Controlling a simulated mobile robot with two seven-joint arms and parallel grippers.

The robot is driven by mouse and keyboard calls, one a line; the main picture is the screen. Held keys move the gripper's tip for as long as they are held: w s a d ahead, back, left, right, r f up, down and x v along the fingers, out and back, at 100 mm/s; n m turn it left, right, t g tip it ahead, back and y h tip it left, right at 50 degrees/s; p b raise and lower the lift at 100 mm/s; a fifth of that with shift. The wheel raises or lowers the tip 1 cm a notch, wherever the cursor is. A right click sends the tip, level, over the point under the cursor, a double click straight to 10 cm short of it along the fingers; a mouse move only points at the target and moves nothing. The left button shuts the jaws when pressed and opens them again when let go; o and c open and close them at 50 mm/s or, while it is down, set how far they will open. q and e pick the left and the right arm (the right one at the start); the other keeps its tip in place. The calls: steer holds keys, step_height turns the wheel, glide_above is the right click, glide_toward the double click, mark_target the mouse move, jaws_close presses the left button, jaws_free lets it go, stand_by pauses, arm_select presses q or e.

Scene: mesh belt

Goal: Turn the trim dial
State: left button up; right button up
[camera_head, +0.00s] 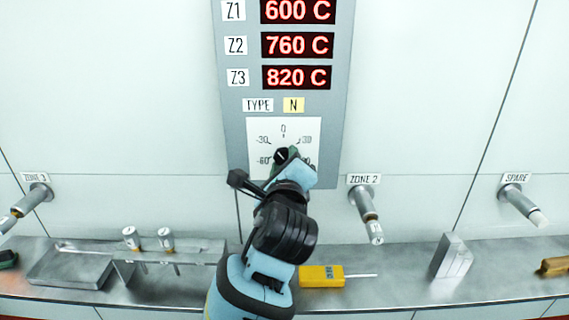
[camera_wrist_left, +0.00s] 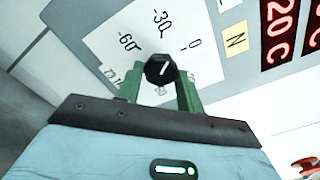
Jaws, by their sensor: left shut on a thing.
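The trim dial (camera_head: 281,156) is a small black knob with a white mark on a white scale plate (camera_head: 300,133), low on the grey panel. The scale reads from -60 and -30 past 0 to 30. My left gripper (camera_head: 286,160) reaches up to the dial and partly covers it and the lower scale. In the left wrist view the dial (camera_wrist_left: 160,69) sits between the two green fingers of the gripper (camera_wrist_left: 160,82), which is shut on it. The white mark there slants toward the upper right. My right gripper is not in view.
Red displays (camera_head: 298,45) stand above the dial. Capped ports marked ZONE 3 (camera_head: 34,196), ZONE 2 (camera_head: 364,203) and SPARE (camera_head: 517,195) stick out from the wall.

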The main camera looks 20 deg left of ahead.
arm_select(q)
steer(key=shift+n, duration=2.2)
steer(key=o, duration=1)
